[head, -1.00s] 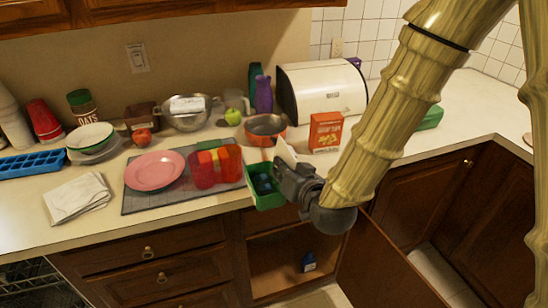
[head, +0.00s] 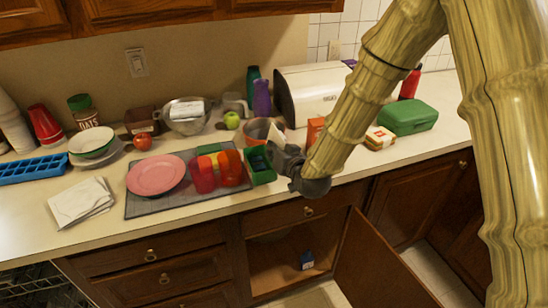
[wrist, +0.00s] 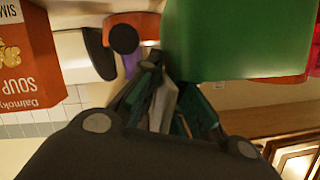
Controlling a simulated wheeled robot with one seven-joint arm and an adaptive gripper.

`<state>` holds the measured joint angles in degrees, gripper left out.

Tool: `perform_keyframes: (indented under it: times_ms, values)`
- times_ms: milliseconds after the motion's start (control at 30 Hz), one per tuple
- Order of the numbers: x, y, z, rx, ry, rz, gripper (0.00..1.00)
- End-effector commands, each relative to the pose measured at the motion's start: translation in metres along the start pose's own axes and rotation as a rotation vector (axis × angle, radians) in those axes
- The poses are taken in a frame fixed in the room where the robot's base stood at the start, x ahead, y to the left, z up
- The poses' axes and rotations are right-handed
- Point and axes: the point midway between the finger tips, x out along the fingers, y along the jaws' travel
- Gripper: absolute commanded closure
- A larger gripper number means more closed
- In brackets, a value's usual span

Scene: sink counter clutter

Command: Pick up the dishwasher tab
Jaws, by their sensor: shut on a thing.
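The dishwasher tab looks like a green open-topped box (head: 262,168) with dark blue contents. It is in the head view near the counter's front edge, by the right corner of the grey mat. A white piece (head: 276,134) stands up beside it. My gripper (head: 280,158) is at the box's right side, shut on it. In the wrist view, which is upside down, a green wall (wrist: 240,38) fills the top close to my gripper fingers (wrist: 172,92). The exact contact is hidden by the fingers.
Red cups (head: 204,175) and a pink plate (head: 156,174) are on the mat (head: 150,208) to the left. A pan (head: 256,130) is behind. The soup box (head: 315,128) and bread box (head: 310,92) stand right and behind. A cabinet door (head: 375,265) hangs open below.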

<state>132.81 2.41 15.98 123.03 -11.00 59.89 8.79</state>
Motion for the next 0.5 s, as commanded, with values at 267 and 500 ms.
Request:
perform_keyframes:
  times_ms: [267, 500]
  values:
    - [0.006, 0.008, 0.022, 0.001, -0.003, 0.002, 1.0]
    - [0.008, 0.01, 0.027, 0.0, 0.0, 0.001, 1.0]
